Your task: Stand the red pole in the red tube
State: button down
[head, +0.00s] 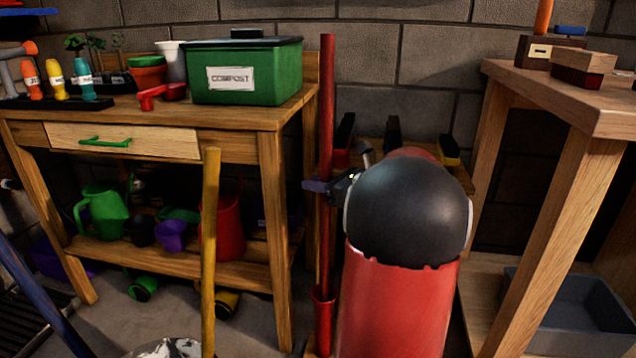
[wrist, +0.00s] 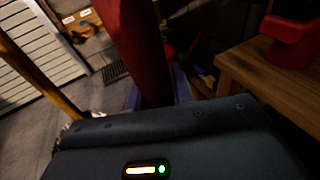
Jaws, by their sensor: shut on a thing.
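The red pole (head: 327,110) stands close to upright beside the right end of the workbench. My gripper (head: 326,187) is shut on it around mid-height, with a blue-purple finger showing on its left side. In the wrist view the pole (wrist: 140,45) rises between the fingers. The red tube (head: 323,325) is a narrow upright holder with a wider rim, low in the head view. The pole's lower end meets the tube's mouth and looks to be inside it. How deep it sits is hidden by the tube wall.
The wooden workbench (head: 280,118) with a green compost bin (head: 247,85) is close on the left. A yellow pole (head: 209,240) and a blue pole (head: 35,290) stand left. Another wooden table (head: 560,90) is on the right. My arm hides much of the space between.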

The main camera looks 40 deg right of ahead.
notch_tip(320, 180, down, 12)
jog(key=b, duration=0.4)
jog(key=shift+r, duration=0.25)
jog(key=c, duration=1.1)
grip_release()
jog(key=p+v, duration=0.1)
jog(key=v, duration=0.6)
jog(key=shift+s+d+r, duration=0.1)
jog(key=shift+s+r, duration=0.05)
jog(key=shift+s, duration=0.25)
dwell(0.6)
